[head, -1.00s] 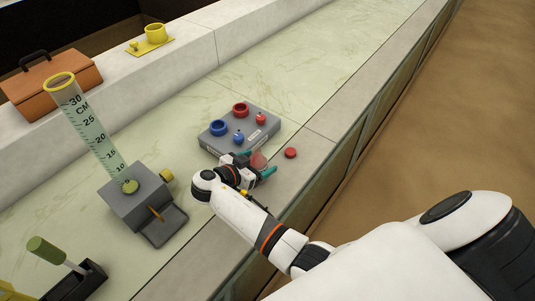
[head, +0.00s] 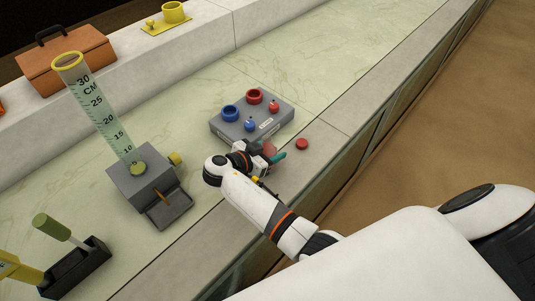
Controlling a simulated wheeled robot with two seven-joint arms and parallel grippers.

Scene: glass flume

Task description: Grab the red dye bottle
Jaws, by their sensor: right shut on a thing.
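A small translucent reddish bottle (head: 268,148) is between the fingers of my right gripper (head: 270,156), which is shut on it. The gripper partly hides the bottle, and I cannot tell whether it touches the counter. A red disc like a cap (head: 302,144) lies on the counter just right of the gripper. A grey block (head: 222,131) with red and blue rings and small red and blue knobs stands right behind the gripper. My left gripper is not in view.
A clear graduated cylinder (head: 95,105) stands in a grey base (head: 125,180) to the left. A green-handled tool (head: 52,227) in a black holder is at the lower left. An orange case (head: 70,65) and yellow fixture (head: 172,12) sit on the back ledge. The counter is clear toward the upper right.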

